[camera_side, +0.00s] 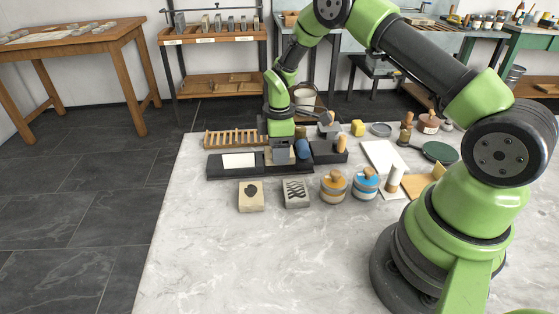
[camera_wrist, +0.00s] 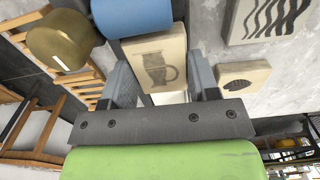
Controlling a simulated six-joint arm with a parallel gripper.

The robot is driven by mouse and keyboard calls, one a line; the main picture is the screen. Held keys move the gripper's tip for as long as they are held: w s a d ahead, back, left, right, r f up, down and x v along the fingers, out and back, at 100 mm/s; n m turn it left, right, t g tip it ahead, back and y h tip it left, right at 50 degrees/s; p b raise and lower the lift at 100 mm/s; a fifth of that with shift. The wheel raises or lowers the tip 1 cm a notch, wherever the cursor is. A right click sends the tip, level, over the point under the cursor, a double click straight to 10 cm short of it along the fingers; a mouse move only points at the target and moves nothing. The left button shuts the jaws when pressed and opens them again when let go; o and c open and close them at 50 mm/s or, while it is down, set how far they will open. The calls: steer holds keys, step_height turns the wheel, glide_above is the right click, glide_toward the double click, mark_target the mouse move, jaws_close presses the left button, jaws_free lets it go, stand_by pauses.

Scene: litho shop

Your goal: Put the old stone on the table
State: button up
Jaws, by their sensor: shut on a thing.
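My gripper (camera_side: 279,145) is over the dark press bed (camera_side: 222,170) in the side view. It is shut on a pale stone with a grey jug drawing (camera_wrist: 155,62), which sits between the two grey fingers in the wrist view. In the side view this stone (camera_side: 280,157) shows only in part below the fingers; I cannot tell whether it touches the bed. A stone with a black blotch (camera_side: 250,197) and a stone with wavy black stripes (camera_side: 296,193) stand on the pale table (camera_side: 260,255) in front of the bed.
A blue roller (camera_side: 303,149) is close to the right of my gripper. A wooden rack (camera_side: 229,138) is behind the bed. Two round pots, one brown-banded (camera_side: 334,187) and one blue (camera_side: 366,184), stand right of the stones. The table's front and left are clear.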

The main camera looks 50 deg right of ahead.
steer(key=shift+r, duration=1.6)
steer(key=shift+r, duration=0.1)
steer(key=shift+r, duration=0.35)
step_height(320, 180, up, 6)
steer(key=f, duration=0.1)
steer(key=n, duration=1.8)
glide_above(210, 204)
step_height(210, 204, down, 4)
steer(key=shift+f, duration=3.55)
steer(key=shift+f, duration=0.2)
